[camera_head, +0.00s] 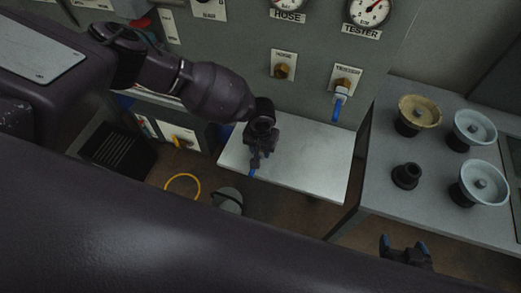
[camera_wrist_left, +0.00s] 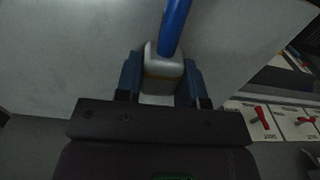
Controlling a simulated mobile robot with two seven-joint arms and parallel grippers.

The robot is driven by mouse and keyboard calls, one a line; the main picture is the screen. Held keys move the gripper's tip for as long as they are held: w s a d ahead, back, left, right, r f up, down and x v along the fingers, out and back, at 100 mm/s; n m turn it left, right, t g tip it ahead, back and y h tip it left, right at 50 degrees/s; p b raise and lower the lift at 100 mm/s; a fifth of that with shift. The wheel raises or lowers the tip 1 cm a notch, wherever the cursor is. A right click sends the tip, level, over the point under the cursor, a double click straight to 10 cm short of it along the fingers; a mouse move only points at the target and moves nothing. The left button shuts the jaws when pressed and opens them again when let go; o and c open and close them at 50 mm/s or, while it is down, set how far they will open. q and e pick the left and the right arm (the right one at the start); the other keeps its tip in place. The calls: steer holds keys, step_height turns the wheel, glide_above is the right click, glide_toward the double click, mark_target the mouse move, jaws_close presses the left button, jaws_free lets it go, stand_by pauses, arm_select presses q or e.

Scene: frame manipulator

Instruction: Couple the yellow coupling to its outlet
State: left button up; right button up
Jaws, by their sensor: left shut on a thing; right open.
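My left gripper (camera_head: 254,168) is over the pale shelf in the head view. In the left wrist view, its two fingers (camera_wrist_left: 160,85) are shut on a silver-grey coupling (camera_wrist_left: 165,65) with a yellowish band and a blue hose coming out of it. In the head view the coupling is mostly hidden by the gripper. A bare brass outlet (camera_head: 282,71) is on the grey panel, up and right of my left gripper and apart from it. Another brass outlet (camera_head: 343,84) has a light fitting with a blue end hanging from it. My right gripper (camera_head: 404,246) is open and empty at the lower right.
The pale shelf (camera_head: 315,165) stands below the panel and is mostly clear. A grey bench (camera_head: 385,165) at the right bears several round knobbed parts and a small black part (camera_head: 406,175). A yellow ring (camera_head: 183,176) and a grey bucket (camera_head: 228,199) are on the floor.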

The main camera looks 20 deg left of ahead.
arm_select(q)
steer(key=shift+r, duration=0.25)
step_height(320, 180, up, 20)
steer(key=p, duration=0.1)
steer(key=shift+f, duration=0.25)
steer(key=s+a+r, duration=0.2)
steer(key=a+r, duration=0.3)
steer(key=a, duration=0.1)
steer(key=shift+s+a+r, duration=0.15)
steer(key=shift+s+r, duration=0.05)
steer(key=shift+r, duration=0.2)
